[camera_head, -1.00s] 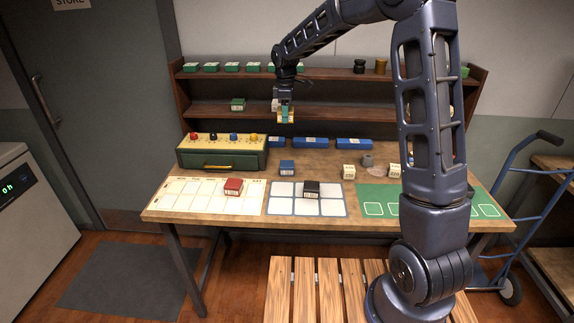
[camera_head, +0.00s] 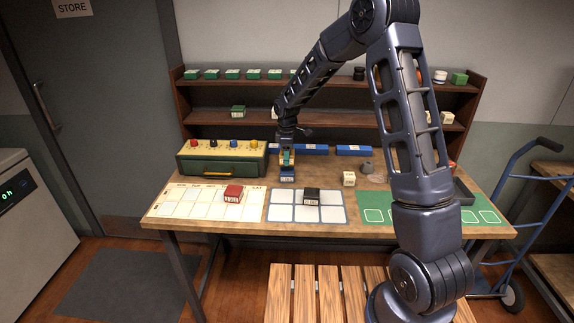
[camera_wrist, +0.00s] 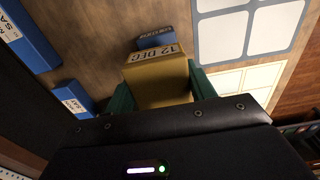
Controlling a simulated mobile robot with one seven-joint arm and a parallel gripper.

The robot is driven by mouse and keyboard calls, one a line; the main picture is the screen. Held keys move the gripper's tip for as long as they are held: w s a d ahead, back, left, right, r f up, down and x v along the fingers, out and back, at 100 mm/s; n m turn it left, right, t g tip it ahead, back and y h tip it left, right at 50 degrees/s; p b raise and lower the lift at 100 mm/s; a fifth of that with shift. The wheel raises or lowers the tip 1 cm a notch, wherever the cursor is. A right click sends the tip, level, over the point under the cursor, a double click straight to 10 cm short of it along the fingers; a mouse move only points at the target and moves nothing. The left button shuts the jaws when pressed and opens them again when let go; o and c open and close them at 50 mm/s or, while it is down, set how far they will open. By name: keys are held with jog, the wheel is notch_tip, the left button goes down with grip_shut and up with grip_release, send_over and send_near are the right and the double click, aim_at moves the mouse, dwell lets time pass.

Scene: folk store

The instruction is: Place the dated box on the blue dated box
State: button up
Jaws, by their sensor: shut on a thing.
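My gripper (camera_head: 287,160) is shut on a tan dated box, and its green fingers sit on either side of it. In the wrist view the tan dated box (camera_wrist: 158,88) shows a "12 DEC" label. The blue dated box (camera_head: 287,177) lies on the table directly below my gripper. It also shows in the wrist view (camera_wrist: 154,40), partly hidden behind the tan box. The tan box is over or very close to the blue box; I cannot tell whether they touch.
A red box (camera_head: 233,193) lies on the white sheet and a black box (camera_head: 311,195) on the gridded mat. A cream box (camera_head: 349,179) stands to the right. A green-and-cream case (camera_head: 222,160) stands left. Long blue boxes (camera_head: 354,150) lie behind.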

aim_at(287, 170)
jog(key=shift+f, duration=2.15)
jog(key=shift+f, duration=0.1)
jog(key=o, duration=1)
